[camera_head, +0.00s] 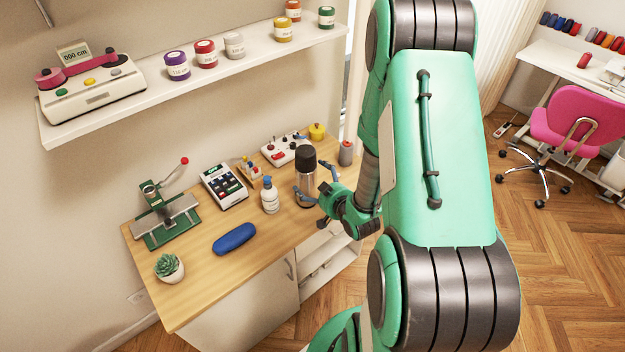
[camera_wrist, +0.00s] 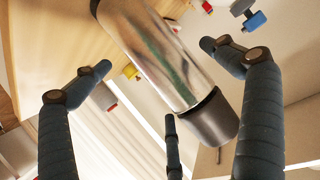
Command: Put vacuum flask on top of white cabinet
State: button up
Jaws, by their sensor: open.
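The vacuum flask (camera_head: 307,182) is a silver cylinder with a dark cap, standing upright on the wooden tabletop near its right edge. My gripper (camera_head: 318,197) is just right of it at about body height, fingers open and pointing towards it. In the wrist view the flask (camera_wrist: 158,50) crosses the space between the spread dark fingers of my gripper (camera_wrist: 155,72); I see no firm grip. A white cabinet front (camera_head: 245,315) with a handle shows under the wooden tabletop; I cannot tell if it is the task's cabinet.
A white bottle (camera_head: 269,198), a card terminal (camera_head: 224,187), a blue case (camera_head: 234,239), a plant (camera_head: 169,267) and a green press (camera_head: 165,222) share the tabletop (camera_head: 205,285). A grey-red canister (camera_head: 346,153) is behind the flask. A pink chair (camera_head: 580,112) and open floor lie right.

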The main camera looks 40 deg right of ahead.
jog(key=p+v, duration=0.1)
jog(key=v, duration=0.8)
jog(key=shift+r, duration=0.2)
dwell(0.4)
jog(key=w+r+g, duration=0.1)
jog(key=r, duration=0.2)
jog(key=w+r+n+g, duration=0.1)
jog(key=w+r, duration=0.1)
jog(key=r, duration=0.1)
jog(key=w+a+r+g, duration=0.1)
jog(key=w+r, duration=0.1)
jog(key=r, duration=0.1)
jog(key=shift+a+h, duration=0.1)
jog(key=shift+h, duration=0.2)
jog(key=s+a+r+g, duration=0.1)
jog(key=a+r+g, duration=0.1)
jog(key=a+r, duration=0.55)
jog(key=s+a+r+n+g+y, duration=0.1)
jog(key=s+a+r+g+y, duration=0.1)
jog(key=s+a+r, duration=1.3)
jog(key=shift+s+a+n+g+y, duration=0.3)
jog(key=shift+s+a+g+y, duration=0.1)
jog(key=shift+s+a+y, duration=0.4)
